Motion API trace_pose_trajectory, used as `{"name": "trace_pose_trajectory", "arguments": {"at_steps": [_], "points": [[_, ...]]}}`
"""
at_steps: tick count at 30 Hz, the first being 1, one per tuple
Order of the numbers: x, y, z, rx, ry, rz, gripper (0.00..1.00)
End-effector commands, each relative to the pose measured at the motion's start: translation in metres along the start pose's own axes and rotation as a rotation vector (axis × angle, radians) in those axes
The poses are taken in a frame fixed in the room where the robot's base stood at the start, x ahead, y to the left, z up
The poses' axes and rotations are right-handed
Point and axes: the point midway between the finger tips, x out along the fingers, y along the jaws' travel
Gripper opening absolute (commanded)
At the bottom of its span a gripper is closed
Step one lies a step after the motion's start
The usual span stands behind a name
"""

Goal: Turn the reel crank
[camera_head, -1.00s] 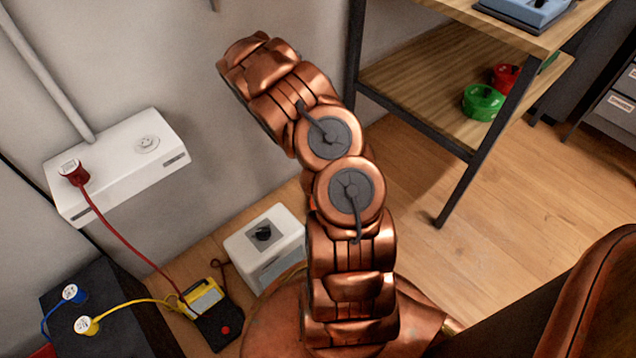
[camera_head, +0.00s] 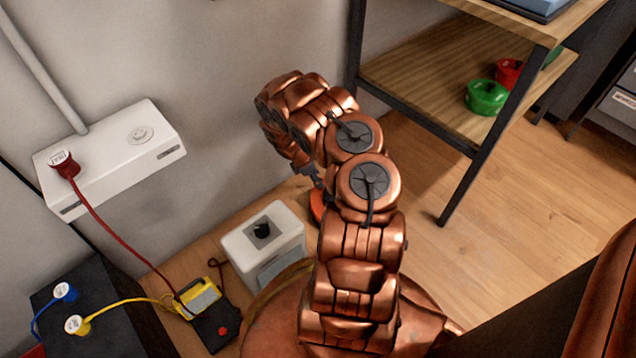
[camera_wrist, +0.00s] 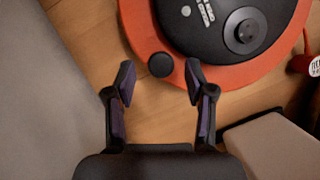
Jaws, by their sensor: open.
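The reel (camera_wrist: 180,73) shows at the top of the wrist view as an orange-red disc with a black hub. A small black knob (camera_wrist: 161,65) sits at its near edge, and a larger round black knob (camera_wrist: 245,31) stands on the hub. My gripper (camera_wrist: 160,82) is open and empty, its fingertips either side of the line to the small knob. I cannot tell its height above it. In the head view only an orange part of the reel (camera_head: 318,205) shows; my arm hides the rest.
A white box with a black dial (camera_head: 262,230) stands close beside the reel. A yellow tester (camera_head: 200,298), cables and a white wall box (camera_head: 112,155) are at left. A wooden shelf unit (camera_head: 430,85) with a green spool (camera_head: 487,98) is at right. Floor at right is clear.

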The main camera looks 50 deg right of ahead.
Motion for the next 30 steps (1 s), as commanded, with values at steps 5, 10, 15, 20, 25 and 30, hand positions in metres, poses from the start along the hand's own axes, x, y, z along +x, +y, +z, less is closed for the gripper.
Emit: {"name": "trace_pose_trajectory", "arguments": {"at_steps": [5, 10, 15, 20, 25, 30], "points": [[0.0161, -0.0013, -0.0009, 0.0, 0.0, -0.003, 0.54], [0.0179, -0.0013, -0.0005, 0.0, 0.0, -0.002, 0.54], [0.0174, -0.0012, -0.0003, 0.0, 0.0, -0.002, 0.54], [0.0174, -0.0012, -0.0003, 0.0, 0.0, -0.002, 0.38], [0.0174, -0.0012, -0.0003, 0.0, 0.0, -0.002, 0.2], [0.0174, -0.0013, -0.0002, 0.0, 0.0, -0.003, 0.02]]}}
